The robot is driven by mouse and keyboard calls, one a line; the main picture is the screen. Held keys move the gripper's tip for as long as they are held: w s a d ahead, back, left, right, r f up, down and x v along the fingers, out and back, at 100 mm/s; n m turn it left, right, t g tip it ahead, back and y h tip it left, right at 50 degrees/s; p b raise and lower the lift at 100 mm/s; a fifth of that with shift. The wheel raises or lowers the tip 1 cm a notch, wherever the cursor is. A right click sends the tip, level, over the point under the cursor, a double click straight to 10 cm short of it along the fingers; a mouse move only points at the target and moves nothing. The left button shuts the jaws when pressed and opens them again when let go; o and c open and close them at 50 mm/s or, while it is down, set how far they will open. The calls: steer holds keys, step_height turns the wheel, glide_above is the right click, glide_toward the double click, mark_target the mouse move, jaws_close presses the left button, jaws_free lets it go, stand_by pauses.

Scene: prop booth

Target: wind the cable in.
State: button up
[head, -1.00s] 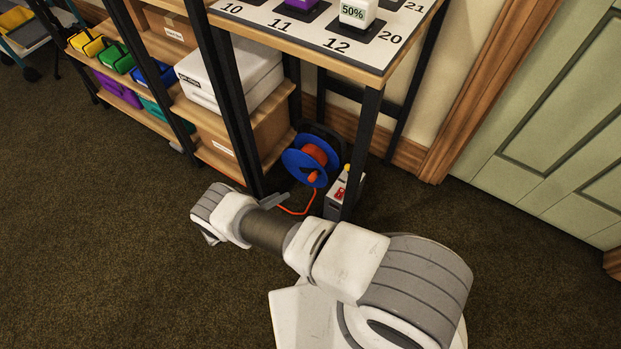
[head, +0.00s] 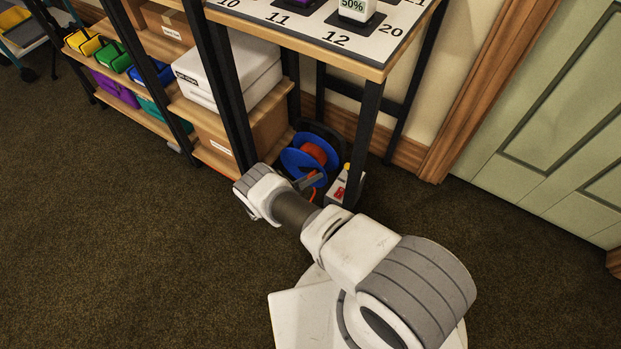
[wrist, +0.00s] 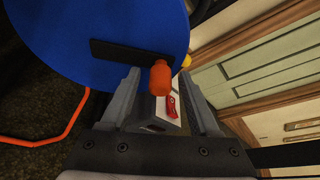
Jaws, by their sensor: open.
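The cable reel has blue discs (head: 295,160) and orange cable wound on its core (head: 313,152); it stands on the floor under the table. In the wrist view the blue disc (wrist: 95,25) fills the upper left, with a black crank bar (wrist: 118,52) and an orange crank knob (wrist: 160,80) on it. My gripper (wrist: 159,90) is open, and the knob shows between its two grey fingers, with gaps on both sides. In the head view my gripper (head: 309,182) is in front of the reel and hides its lower part. Loose orange cable (wrist: 55,135) runs at the left in the wrist view.
A grey box with a red switch (head: 339,190) stands right of the reel, by the black table leg (head: 364,150). Shelves with a white case (head: 225,80) and cardboard box (head: 225,140) are to the left. Open carpet (head: 120,250) lies in front.

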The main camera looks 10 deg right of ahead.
steer(key=shift+c, duration=0.2)
jaws_close()
stand_by(1.2)
